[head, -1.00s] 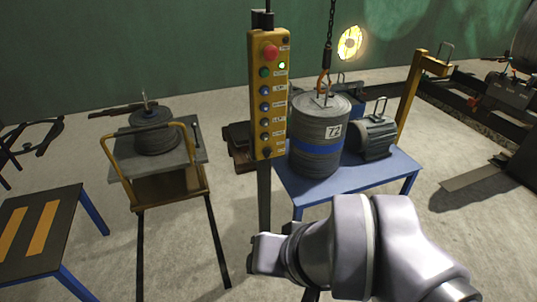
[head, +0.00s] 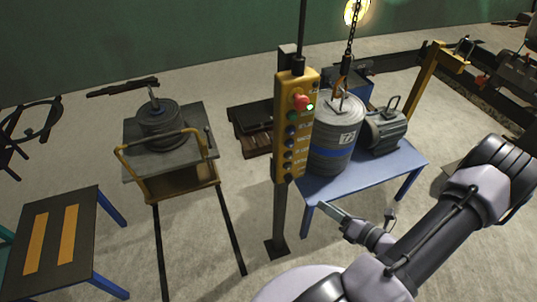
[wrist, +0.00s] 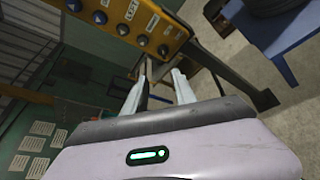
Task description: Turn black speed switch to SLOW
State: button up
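The yellow control box (head: 293,125) hangs upright at the middle of the head view, with a red button on top and a column of knobs below. The black speed switch (head: 287,179) appears to be the lowest knob; its setting is too small to read. In the wrist view, the box (wrist: 120,12) runs across the top left, and its end knob (wrist: 163,50) lies just beyond my fingertips. My gripper (wrist: 160,70) is open and empty, its two fingers apart and pointing toward that end of the box. In the head view it is below and right of the box, not visibly touching it.
A blue table (head: 385,170) behind the box carries a grey drum (head: 333,150) on a chain and a motor (head: 386,130). A cart (head: 170,155) stands left. A post (head: 279,225) stands under the box.

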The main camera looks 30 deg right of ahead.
aim_at(291, 181)
jog(key=d+b+x, duration=0.1)
jog(key=b+x, duration=0.1)
jog(key=x, duration=1.5)
jog(key=shift+a+f+m+b, duration=0.25)
jog(key=shift+f+m+b, duration=0.1)
jog(key=shift+m+b, duration=0.05)
jog(key=shift+s, duration=0.1)
jog(key=shift+c, duration=0.4)
grip_shut()
